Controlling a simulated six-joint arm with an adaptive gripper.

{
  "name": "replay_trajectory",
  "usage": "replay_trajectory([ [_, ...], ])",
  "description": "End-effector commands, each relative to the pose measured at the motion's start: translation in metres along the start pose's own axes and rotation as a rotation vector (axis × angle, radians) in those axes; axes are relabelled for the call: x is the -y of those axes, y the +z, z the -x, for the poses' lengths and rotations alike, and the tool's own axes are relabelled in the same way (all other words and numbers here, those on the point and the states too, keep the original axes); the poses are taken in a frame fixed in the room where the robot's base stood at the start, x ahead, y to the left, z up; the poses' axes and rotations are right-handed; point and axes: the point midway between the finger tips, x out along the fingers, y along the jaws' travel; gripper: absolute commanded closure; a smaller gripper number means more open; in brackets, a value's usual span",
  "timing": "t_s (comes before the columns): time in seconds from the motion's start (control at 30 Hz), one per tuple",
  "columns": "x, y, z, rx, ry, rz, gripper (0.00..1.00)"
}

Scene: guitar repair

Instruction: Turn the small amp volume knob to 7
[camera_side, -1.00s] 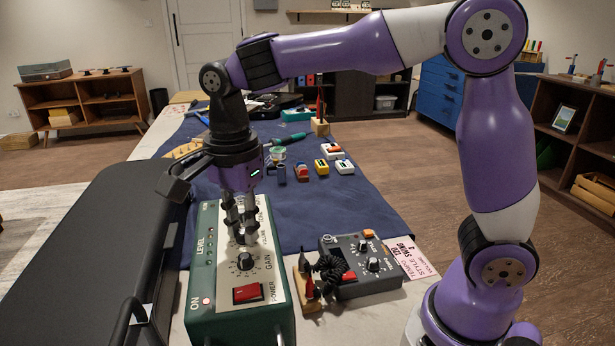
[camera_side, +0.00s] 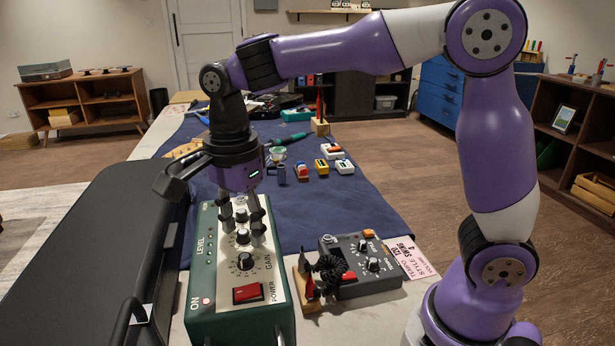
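The small amp (camera_side: 203,285) is a green box with a cream top panel at the lower left of the side view. Its panel carries a row of black knobs with pale caps. The nearest is the gain knob (camera_side: 245,261), and a middle knob (camera_side: 243,237) sits just beyond it. Another knob (camera_side: 241,216) shows farther back, between the fingers. My gripper (camera_side: 243,232) points down over the panel with its fingers spread to either side of the middle knob. No firm contact is visible. The volume label and dial numbers cannot be read.
A red power switch (camera_side: 248,292) and lit lamp are near the amp's front. A grey pedal box (camera_side: 370,289) and a wooden stand with a coiled black cable (camera_side: 330,272) are to the right. A black case (camera_side: 85,240) lies left. Small pedals (camera_side: 322,166) stand on the blue cloth behind.

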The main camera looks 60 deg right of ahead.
Motion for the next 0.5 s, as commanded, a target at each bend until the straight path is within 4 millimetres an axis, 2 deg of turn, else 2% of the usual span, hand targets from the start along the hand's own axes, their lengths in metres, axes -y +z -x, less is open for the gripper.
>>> replay_trajectory([
  [0.17,0.0,0.0,0.004,0.001,-0.002,0.0,0.48],
  [0.27,0.001,0.0,0.016,0.001,-0.005,0.0,0.48],
  [0.5,0.001,0.0,0.07,0.002,-0.006,0.0,0.48],
])
